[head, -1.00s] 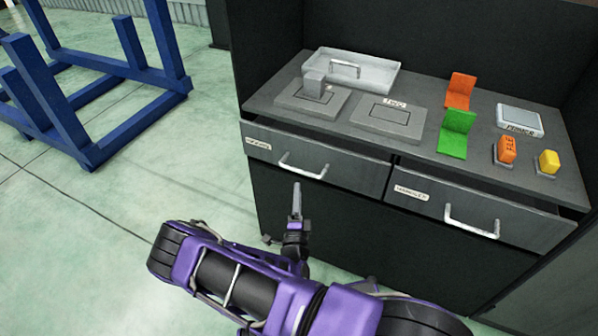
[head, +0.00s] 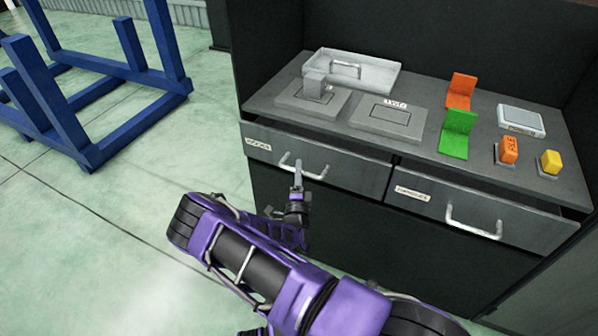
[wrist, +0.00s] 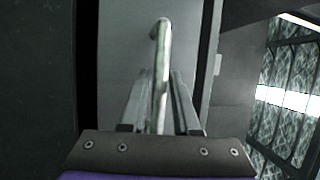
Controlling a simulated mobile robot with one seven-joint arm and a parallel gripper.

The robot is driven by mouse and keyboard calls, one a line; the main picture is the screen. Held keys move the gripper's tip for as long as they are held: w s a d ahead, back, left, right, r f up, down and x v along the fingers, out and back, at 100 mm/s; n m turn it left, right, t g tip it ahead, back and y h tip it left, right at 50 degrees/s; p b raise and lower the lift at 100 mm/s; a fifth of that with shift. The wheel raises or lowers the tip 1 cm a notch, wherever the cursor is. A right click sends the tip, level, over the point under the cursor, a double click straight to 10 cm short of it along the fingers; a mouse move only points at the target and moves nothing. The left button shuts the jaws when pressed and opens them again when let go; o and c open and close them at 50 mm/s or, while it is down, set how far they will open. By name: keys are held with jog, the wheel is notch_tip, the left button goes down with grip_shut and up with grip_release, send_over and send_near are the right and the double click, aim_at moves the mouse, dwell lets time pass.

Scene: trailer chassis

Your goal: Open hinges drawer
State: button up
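The left drawer (head: 345,170) has a grey front, a small label at its left end, too blurred to read surely, and a pale bar handle (head: 316,175). My gripper (head: 298,170) is at the left part of this handle. In the wrist view, the handle (wrist: 161,50) runs between the two fingers of my gripper (wrist: 161,88). The fingers are apart, one on each side of the bar, and a firm grip does not show. A narrow dark gap shows above the drawer front.
The right drawer (head: 520,226) has its own label and handle. On the worktop (head: 350,145) stand a grey tray (head: 375,78), flat grey plates, orange and green brackets, a scale and two small blocks. A blue frame (head: 140,65) stands on the floor at left.

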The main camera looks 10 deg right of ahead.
grip_shut()
dwell(1.1)
